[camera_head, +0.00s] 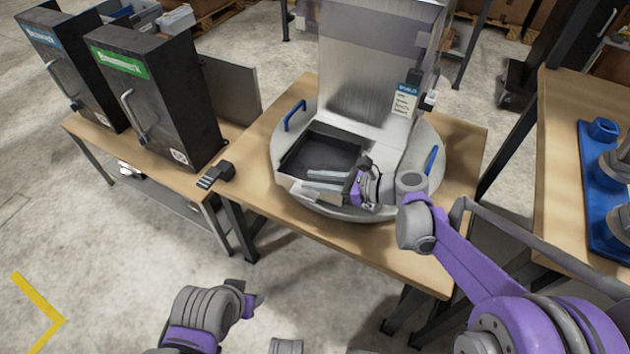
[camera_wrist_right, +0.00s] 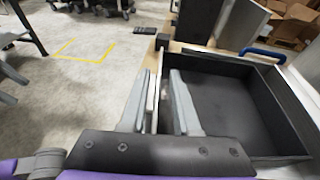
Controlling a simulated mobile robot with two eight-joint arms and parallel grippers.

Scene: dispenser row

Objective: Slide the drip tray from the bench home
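The drip tray (camera_head: 292,176) is a black, open, empty box with a pale front face. It sits on the round grey base (camera_head: 283,150) of a clear-fronted dispenser (camera_head: 360,70), at the foot of its column. My right gripper (camera_head: 310,181) is at the tray's front wall with its two fingers apart. In the right wrist view the gripper (camera_wrist_right: 155,92) has one finger inside the tray (camera_wrist_right: 240,95) and one outside, with the front wall between them and gaps visible. My left gripper (camera_head: 254,302) is low in the head view, away from the bench; its fingers are hardly visible.
The wooden bench (camera_head: 300,235) carries the dispenser. Blue handles (camera_head: 295,115) stand on the base's sides. A small black block (camera_head: 217,176) lies at the bench's left edge. Two black cabinets (camera_head: 160,90) stand on the left bench. Another table (camera_head: 560,150) with a blue rack is at right.

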